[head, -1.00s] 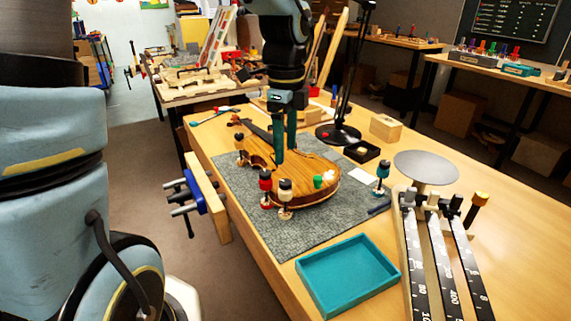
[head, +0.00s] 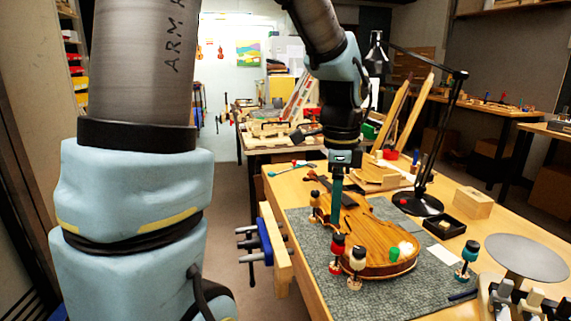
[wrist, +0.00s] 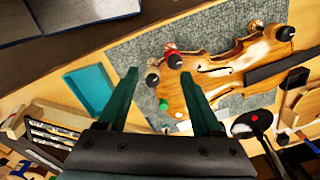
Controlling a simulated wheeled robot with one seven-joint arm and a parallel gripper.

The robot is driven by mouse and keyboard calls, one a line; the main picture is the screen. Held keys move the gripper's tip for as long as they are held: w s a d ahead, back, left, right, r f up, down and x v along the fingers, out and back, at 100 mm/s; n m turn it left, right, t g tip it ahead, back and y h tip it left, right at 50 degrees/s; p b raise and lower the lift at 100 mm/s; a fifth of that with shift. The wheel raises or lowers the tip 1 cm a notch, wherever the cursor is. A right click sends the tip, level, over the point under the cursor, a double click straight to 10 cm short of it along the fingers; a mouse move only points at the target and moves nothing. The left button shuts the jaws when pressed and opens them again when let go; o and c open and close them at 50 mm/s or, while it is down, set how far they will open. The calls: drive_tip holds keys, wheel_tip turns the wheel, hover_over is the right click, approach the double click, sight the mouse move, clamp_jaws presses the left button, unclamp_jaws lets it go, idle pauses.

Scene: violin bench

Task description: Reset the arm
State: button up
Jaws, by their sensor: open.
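My gripper (head: 336,200) points down above the violin in the head view, with its teal fingers near the violin's upper body. In the wrist view my gripper (wrist: 163,100) shows two teal fingers spread wide with nothing between them. The violin body (head: 375,240) lies on a grey mat (head: 310,238) on the bench. Clamps with red, white and dark knobs stand at its edge, including a red one (head: 337,245) and a white one (head: 357,262). The violin also shows beyond the fingers in the wrist view (wrist: 215,80).
A black lamp (head: 418,203) stands behind the violin. A small black tray (head: 444,226), a wooden block (head: 473,202) and a round grey disc (head: 522,257) are to the right. A blue vise (head: 265,240) sits on the bench's left edge. A teal tray (wrist: 90,90) shows in the wrist view.

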drive_tip(key=a+f+n, duration=0.3)
drive_tip(key=a+n, duration=0.7)
drive_tip(key=a+f+n+t, duration=0.1)
drive_tip(key=a+f+n, duration=0.2)
drive_tip(key=a+n, duration=0.6)
drive_tip(key=shift+s+a+n, duration=0.35)
drive_tip(key=shift+s+n, duration=0.05)
drive_tip(key=shift+n, duration=0.1)
